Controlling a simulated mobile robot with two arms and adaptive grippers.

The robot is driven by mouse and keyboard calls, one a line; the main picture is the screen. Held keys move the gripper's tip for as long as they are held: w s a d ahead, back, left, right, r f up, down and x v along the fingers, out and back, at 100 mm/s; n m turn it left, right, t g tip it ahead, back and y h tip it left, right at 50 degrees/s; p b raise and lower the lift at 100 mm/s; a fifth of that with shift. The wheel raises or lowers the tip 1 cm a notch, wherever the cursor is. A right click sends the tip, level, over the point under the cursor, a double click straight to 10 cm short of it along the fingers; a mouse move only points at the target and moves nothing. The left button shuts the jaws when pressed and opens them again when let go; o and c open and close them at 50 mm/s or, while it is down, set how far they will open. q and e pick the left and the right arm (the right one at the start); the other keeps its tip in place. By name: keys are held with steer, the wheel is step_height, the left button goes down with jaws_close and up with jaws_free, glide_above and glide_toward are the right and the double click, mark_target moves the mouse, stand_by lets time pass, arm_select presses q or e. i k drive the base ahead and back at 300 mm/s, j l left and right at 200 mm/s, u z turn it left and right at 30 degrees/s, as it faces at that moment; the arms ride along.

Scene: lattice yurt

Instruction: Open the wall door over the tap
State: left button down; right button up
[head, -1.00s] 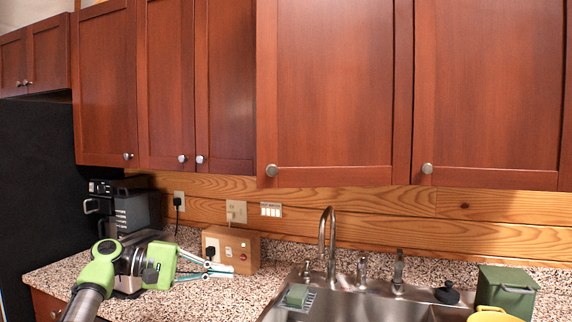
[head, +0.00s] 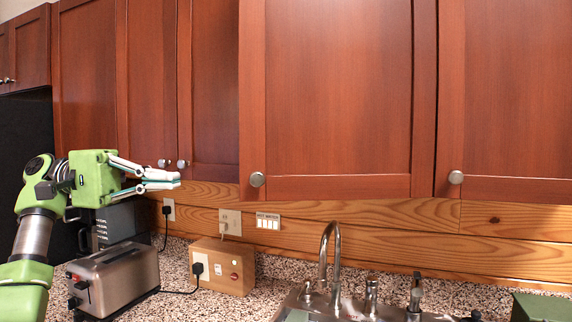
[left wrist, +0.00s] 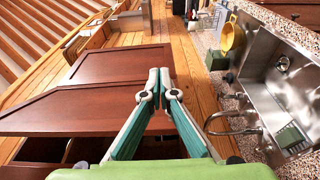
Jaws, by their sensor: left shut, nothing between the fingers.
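My left gripper (head: 179,179) is shut and empty. In the head view it points right, left of the knob and near the knob's height, with a gap between. In the left wrist view its fingertips (left wrist: 161,92) meet in front of red-brown cabinet panels. My right gripper is not in view.
A steel toaster (head: 125,275) stands below my left arm, beside a wooden socket box (head: 222,265). Another door (head: 510,90) with a knob is to the right. Further doors (head: 150,80) hang behind my gripper. A green box (head: 540,307) stands right of the sink.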

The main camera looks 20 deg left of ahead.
mark_target(337, 98)
steer(key=i, duration=0.9)
